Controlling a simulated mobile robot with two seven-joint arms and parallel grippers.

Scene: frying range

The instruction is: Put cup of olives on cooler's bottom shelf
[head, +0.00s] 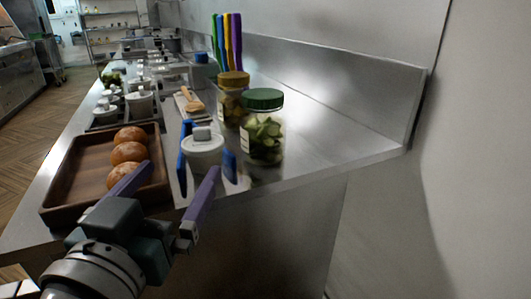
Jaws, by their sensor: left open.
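My left gripper (182,168) is open and empty at the front edge of the steel counter. Its two purple fingers point away from me. Just beyond the fingertips stands a white lidded tub (203,150) with blue pieces on both sides; I cannot tell what is in it. Right of it stands a glass jar with a green lid (263,140) holding green pieces. Behind that is a jar with a yellow-brown lid (232,98). I cannot make out a cup of olives for certain. No cooler shows. My right gripper is not in view.
A wooden tray (75,190) with three round buns (129,153) lies left of the tub. Several lidded containers (139,104) stand farther back. Colored upright handles (227,40) are near the backsplash (320,75). The counter's right end (335,150) is bare, beside a wall.

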